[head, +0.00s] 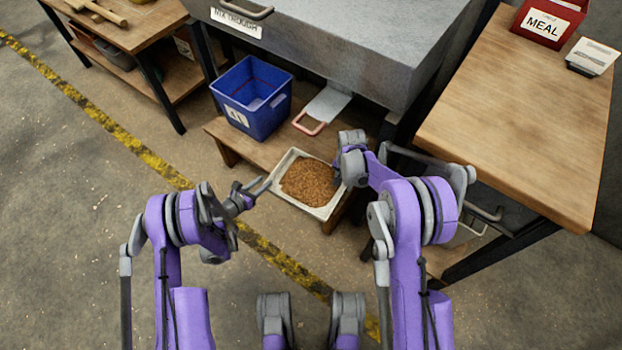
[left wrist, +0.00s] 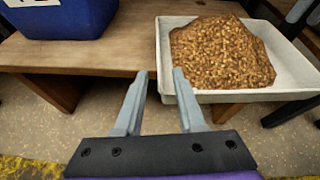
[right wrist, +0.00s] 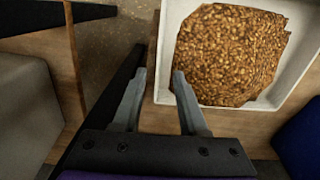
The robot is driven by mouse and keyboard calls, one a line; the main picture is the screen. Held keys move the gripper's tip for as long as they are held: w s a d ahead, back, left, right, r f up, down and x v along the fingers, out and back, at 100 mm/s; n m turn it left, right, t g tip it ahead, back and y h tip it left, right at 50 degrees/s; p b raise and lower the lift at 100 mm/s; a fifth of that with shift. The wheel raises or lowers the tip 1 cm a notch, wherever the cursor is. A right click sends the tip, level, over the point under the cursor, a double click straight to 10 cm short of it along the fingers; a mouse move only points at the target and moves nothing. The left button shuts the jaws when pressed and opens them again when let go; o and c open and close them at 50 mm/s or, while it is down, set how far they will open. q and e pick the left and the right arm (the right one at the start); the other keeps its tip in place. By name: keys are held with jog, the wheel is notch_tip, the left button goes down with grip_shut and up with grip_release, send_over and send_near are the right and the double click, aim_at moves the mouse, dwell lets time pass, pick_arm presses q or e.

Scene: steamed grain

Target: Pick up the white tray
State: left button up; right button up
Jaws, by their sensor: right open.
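The white tray (head: 293,199) sits on a low wooden bench and holds a heap of brown grain (head: 308,181). The tray rim also shows in the left wrist view (left wrist: 163,62) and the right wrist view (right wrist: 163,55). My left gripper (head: 262,187) is open at the tray's left side; in the left wrist view its fingers (left wrist: 158,75) point toward the near left edge of the tray. My right gripper is at the tray's right side, its fingers hidden in the head view; in the right wrist view its open fingers (right wrist: 160,75) lie by the tray's rim. Both grippers look empty.
A blue bin (head: 252,98) stands on the low bench (head: 240,150) beside the tray. A grey trough (head: 340,35) overhangs the back. A wooden table (head: 520,110) with a red MEAL box (head: 548,20) is at the right.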

aim_at(273, 173)
pick_arm(q)
jog(key=x, duration=0.7)
pick_arm(e)
notch_tip(273, 173, down, 7)
jog(key=shift+c, duration=0.2)
pick_arm(q)
grip_shut()
pick_arm(e)
grip_shut()
dwell(0.6)
